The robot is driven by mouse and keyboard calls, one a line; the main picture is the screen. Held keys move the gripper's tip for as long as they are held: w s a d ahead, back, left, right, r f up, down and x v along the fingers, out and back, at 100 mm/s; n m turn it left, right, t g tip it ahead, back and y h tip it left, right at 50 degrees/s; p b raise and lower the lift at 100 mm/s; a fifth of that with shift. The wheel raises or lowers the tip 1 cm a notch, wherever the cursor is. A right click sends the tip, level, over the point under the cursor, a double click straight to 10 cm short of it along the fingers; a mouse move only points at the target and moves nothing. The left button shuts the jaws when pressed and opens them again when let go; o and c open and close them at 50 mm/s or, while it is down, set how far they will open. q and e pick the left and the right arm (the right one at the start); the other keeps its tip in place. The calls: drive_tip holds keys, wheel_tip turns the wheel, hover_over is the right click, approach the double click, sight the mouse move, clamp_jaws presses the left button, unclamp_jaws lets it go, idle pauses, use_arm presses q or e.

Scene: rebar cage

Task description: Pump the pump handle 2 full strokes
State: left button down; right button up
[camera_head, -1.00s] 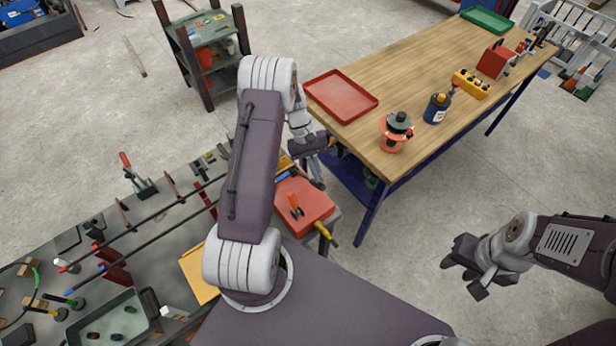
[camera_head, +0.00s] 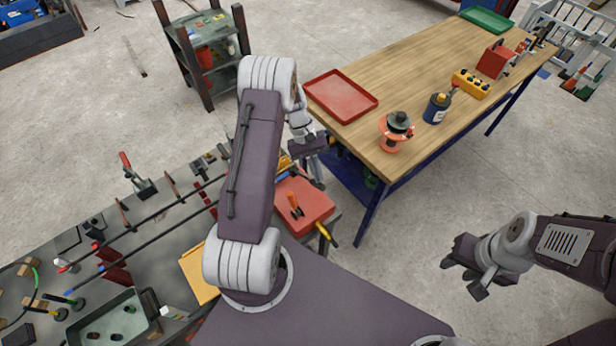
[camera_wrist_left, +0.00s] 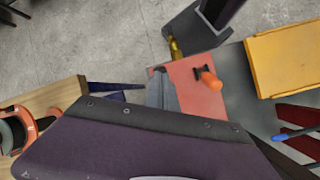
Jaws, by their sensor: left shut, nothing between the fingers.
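No part is clearly recognisable as the pump handle. A red block (camera_head: 310,211) with an orange grip (camera_head: 294,204) on top sits at the right end of the grey bench; a yellow-tipped part sticks out at its near corner. In the left wrist view the red block (camera_wrist_left: 195,98) and its orange knob (camera_wrist_left: 208,81) lie just beyond the fingers. My left gripper (camera_head: 316,180) is shut and empty, by the block's far edge; contact cannot be told. It also shows in the left wrist view (camera_wrist_left: 161,90). My right gripper (camera_head: 465,276) hangs open and empty over the floor.
The grey bench (camera_head: 150,225) holds rods, a red-handled clamp (camera_head: 126,162) and a grey tray (camera_head: 112,318). A yellow plate (camera_head: 197,272) lies near the block. The wooden table (camera_head: 400,70) at right carries a red tray (camera_head: 341,96) and an orange spool (camera_head: 393,140).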

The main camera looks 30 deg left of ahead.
sight(321, 185)
use_arm(q)
drive_tip(key=shift+s+d+f+b, duration=0.15)
drive_tip(key=shift+d+f+b, duration=0.2)
drive_tip(key=shift+f, duration=0.25)
drive_tip(key=shift+f, duration=0.1)
drive_tip(key=shift+s+d+f+b, duration=0.1)
drive_tip(key=shift+d+f+b, duration=0.25)
drive_tip(key=shift+f, duration=0.25)
drive_tip(key=shift+s+d+f+b, duration=0.2)
drive_tip(key=shift+f+b, duration=0.2)
drive_tip(key=shift+f, duration=0.2)
drive_tip(key=shift+w, duration=0.1)
drive_tip(key=shift+f, duration=0.1)
drive_tip(key=shift+d+f+b, duration=0.2)
drive_tip(key=shift+f+b, duration=0.25)
drive_tip(key=shift+f, duration=0.2)
